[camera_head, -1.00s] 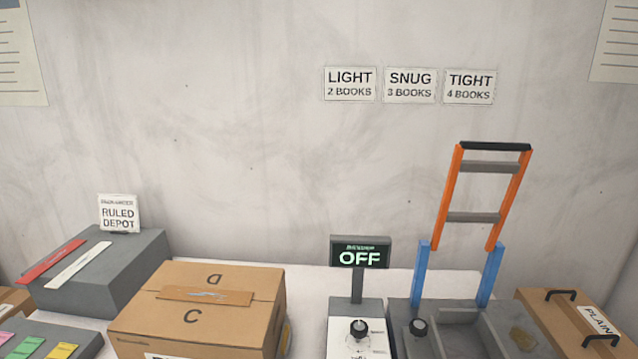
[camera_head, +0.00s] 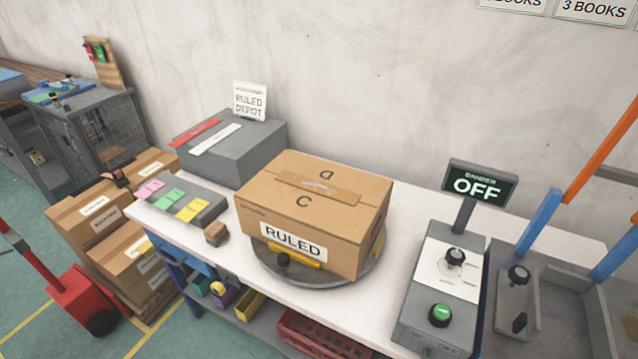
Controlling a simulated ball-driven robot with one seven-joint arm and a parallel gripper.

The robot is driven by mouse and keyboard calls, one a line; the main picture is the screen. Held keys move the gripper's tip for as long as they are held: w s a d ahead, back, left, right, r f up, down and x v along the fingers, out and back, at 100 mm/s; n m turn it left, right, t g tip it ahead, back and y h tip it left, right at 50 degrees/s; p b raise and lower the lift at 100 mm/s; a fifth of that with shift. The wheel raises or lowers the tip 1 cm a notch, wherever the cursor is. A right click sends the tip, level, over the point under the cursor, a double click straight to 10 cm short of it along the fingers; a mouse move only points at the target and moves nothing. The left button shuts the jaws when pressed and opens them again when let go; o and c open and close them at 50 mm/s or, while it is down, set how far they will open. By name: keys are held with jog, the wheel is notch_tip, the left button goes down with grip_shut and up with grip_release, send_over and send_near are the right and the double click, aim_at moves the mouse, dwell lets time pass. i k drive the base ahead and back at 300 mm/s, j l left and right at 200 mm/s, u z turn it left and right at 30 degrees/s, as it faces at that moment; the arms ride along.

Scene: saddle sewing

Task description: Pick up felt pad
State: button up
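I cannot tell for sure which thing is the felt pad. A small brown block (camera_head: 216,233) with a paler side sits on the white table near its front left edge, between a grey tray and a cardboard box. The grey tray (camera_head: 207,215) bears pink pads (camera_head: 151,189), green pads (camera_head: 168,199) and yellow pads (camera_head: 193,210), lying flat in rows. My gripper is not in view.
The box marked RULED (camera_head: 318,205) stands on a round turntable (camera_head: 290,279). A grey RULED DEPOT block (camera_head: 255,147) stands behind the tray. A control box (camera_head: 436,290) with an OFF display (camera_head: 480,184) stands right. Stacked cartons (camera_head: 85,215) and a red truck (camera_head: 80,300) are at left.

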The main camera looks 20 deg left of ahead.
aim_at(217, 233)
jog(key=u, duration=1.3)
